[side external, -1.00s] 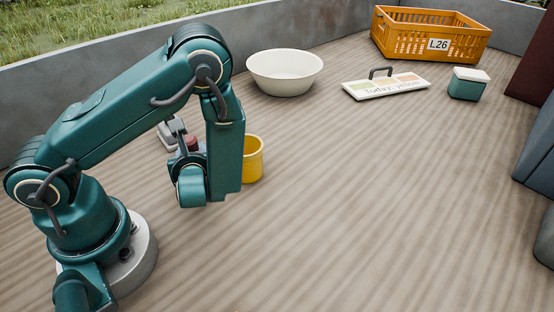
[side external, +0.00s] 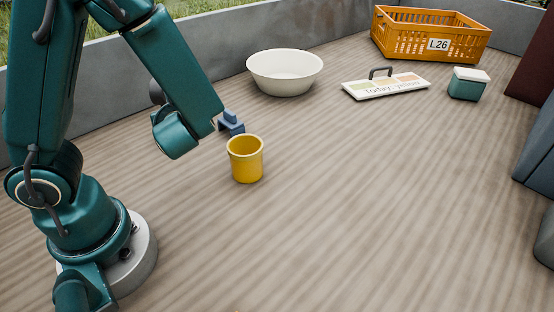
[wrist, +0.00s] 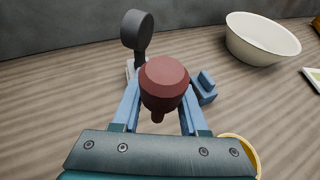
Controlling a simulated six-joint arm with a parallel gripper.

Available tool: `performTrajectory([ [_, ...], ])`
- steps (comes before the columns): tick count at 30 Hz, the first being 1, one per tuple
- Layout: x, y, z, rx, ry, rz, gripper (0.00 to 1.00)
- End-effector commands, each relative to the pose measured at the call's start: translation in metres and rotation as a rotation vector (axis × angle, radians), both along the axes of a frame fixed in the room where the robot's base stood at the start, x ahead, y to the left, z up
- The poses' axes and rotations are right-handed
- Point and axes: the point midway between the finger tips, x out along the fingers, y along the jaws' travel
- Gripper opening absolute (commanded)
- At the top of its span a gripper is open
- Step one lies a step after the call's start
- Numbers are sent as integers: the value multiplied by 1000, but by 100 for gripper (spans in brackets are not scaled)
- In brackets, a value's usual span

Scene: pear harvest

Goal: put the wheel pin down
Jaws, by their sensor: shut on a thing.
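The wheel pin, taken to be the dark red, round-headed piece (wrist: 164,82) with a short stem toward the camera, sits between the blue fingers of my gripper (wrist: 160,100) in the wrist view. My gripper is shut on it. In the side view my forearm and wrist hide the fingers and the pin. I cannot tell whether the pin touches the table (side external: 330,200).
A blue stepped block (side external: 231,123) lies close by, right of the fingers in the wrist view (wrist: 204,88). A dark round-headed stand (wrist: 137,30) rises just beyond. A yellow cup (side external: 246,160) stands near; a white bowl (side external: 285,72) is farther back.

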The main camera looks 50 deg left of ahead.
Motion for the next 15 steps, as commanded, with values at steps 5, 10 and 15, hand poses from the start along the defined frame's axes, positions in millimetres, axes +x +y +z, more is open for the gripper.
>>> performTrajectory([
  [5,0,0,20,-2,-8,2,0],
  [10,0,0,35,-3,-7,1,0],
  [15,0,0,48,-2,-7,2,0],
])
